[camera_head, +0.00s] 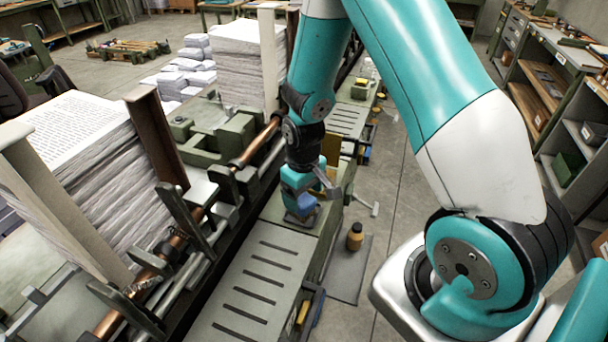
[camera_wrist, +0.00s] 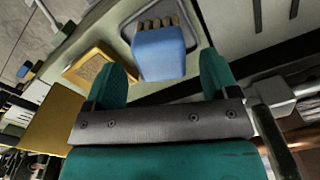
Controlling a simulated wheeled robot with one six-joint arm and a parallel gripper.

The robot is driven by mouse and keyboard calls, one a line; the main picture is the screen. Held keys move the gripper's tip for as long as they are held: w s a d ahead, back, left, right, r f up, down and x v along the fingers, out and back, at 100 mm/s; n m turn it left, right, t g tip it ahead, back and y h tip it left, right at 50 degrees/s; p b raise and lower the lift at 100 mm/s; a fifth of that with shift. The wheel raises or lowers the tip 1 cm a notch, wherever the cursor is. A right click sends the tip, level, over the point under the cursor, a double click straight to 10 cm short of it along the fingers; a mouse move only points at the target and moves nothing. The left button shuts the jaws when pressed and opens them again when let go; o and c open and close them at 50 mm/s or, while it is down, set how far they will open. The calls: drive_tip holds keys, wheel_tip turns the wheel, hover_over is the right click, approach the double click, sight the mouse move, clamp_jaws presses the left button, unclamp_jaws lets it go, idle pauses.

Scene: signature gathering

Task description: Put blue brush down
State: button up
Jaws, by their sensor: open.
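The blue brush (camera_wrist: 160,55) shows in the wrist view as a blue block with brown bristles at its top end. It lies over a dark-rimmed grey recess or tray (camera_wrist: 127,32) on the pale green bench top. My gripper (camera_wrist: 162,66) is open, with one teal finger on each side of the brush's near end. I cannot tell whether either finger touches it. In the head view my gripper (camera_head: 312,186) points down at the bench edge, and the blue brush (camera_head: 298,203) shows partly below it.
A yellow-framed block (camera_wrist: 88,66) lies left of the brush. The slotted bench top (camera_head: 250,285) is clear in front. A copper-coloured bar (camera_head: 255,145) and tall paper stacks (camera_head: 85,170) stand to the left. A brown bottle (camera_head: 355,238) stands to the right, lower down.

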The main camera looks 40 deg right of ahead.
sight(303, 200)
wheel_tip(303, 200, up, 8)
drive_tip(key=b, duration=0.2)
drive_tip(key=s+a+r+n+y, duration=0.2)
drive_tip(key=s+a+r+y, duration=0.1)
drive_tip(key=s+a+r, duration=0.65)
drive_tip(key=s+a+r+n+y+b, duration=0.1)
drive_tip(key=s+a+r+n+b, duration=0.1)
drive_tip(key=s+a, duration=0.5)
drive_tip(key=shift+s+r+n+b, duration=0.4)
drive_tip(key=shift+s+b, duration=0.2)
drive_tip(key=shift+s, duration=0.45)
drive_tip(key=shift+c, duration=0.4)
